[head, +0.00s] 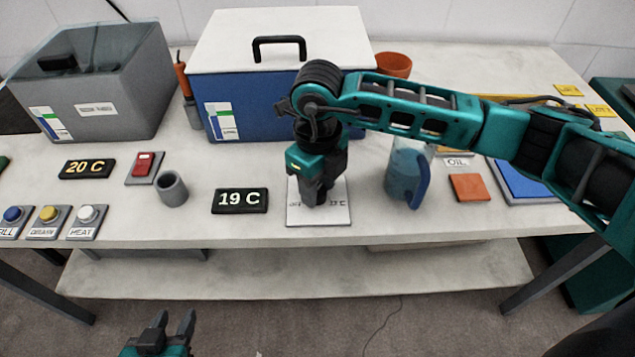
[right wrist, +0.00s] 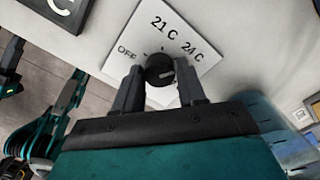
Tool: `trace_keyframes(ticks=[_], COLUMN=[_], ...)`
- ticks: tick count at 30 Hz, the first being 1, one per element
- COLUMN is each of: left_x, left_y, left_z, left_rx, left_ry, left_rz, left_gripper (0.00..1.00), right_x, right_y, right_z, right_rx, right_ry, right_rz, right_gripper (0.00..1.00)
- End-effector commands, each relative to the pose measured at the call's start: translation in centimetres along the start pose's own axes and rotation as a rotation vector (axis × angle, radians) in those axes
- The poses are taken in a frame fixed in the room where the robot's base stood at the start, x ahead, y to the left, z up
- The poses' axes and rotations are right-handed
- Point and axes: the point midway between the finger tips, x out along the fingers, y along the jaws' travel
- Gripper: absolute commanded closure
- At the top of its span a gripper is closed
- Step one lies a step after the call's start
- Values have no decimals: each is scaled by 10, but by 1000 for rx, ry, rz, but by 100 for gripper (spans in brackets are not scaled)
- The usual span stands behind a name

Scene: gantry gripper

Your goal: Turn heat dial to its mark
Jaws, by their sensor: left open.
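The heat dial (right wrist: 159,70) is a dark round knob with a pale pointer line, on a white plate (right wrist: 201,40) marked OFF, 21 C and 24 C. In the right wrist view the pointer faces right, on the 24 C side; its exact setting is hard to read. My right gripper (right wrist: 159,68) points down over the plate with its fingers close against both sides of the dial. In the head view the right gripper (head: 319,196) hides the dial on its plate (head: 336,213). My left gripper (head: 174,325) is open and empty, low in front of the table.
A black display (head: 240,201) reading 19 C stands left of the plate; another display (head: 87,168) reads 20 C. A blue pitcher (head: 404,178) stands to the right. A grey cup (head: 172,189), a red switch (head: 146,165) and push buttons (head: 47,215) are at left. A blue cooler (head: 260,115) stands behind.

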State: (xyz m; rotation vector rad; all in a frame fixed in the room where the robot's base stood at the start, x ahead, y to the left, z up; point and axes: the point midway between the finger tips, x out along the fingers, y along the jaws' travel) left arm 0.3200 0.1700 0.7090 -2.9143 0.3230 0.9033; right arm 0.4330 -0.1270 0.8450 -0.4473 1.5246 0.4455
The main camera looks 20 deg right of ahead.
Motion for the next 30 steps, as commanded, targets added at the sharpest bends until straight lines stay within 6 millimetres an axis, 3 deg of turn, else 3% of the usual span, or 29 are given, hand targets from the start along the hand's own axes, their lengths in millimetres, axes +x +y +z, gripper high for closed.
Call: trace_keyframes(ticks=[6, 16, 20, 30], left_x=[0, 0, -1, -2], left_y=[0, 0, 0, -2], left_z=[0, -1, -2, -1], left_rx=[1, 1, 1, 3], left_ry=[1, 1, 3, -1], left_rz=[0, 0, -1, -4], left_gripper=[57, 57, 57, 57], right_x=[0, -6, -25, -99], right_y=[0, 0, 0, 0], right_z=[0, 0, 1, 1], right_rx=[0, -1, -1, -1], right_ry=[0, -2, -4, -4], right_rz=[0, 0, 0, -1], right_gripper=[39, 39, 39, 39])
